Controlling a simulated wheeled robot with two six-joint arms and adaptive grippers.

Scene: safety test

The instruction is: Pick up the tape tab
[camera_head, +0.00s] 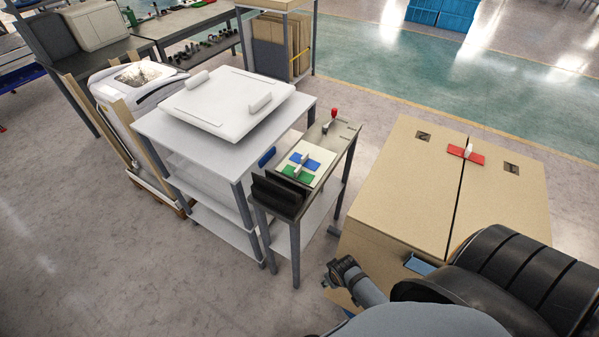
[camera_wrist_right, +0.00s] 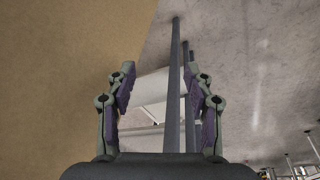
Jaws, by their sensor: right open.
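A red strip (camera_head: 474,156) lies across the centre seam of the large cardboard box, with a small upright white tab (camera_head: 469,149) on it, probably the tape tab. It shows only in the head view. My right gripper shows in the wrist view (camera_wrist_right: 161,72), with its two fingers spread and nothing between them. Behind the fingers are table legs, a white shelf and the floor. My left gripper is not in view.
The cardboard box (camera_head: 400,185) stands beside a narrow table (camera_head: 343,133) that holds blue and green pieces, a black holder and a red-topped item. A white shelf unit (camera_head: 210,133) carrying a white panel stands to the left. Floor is clear at lower left.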

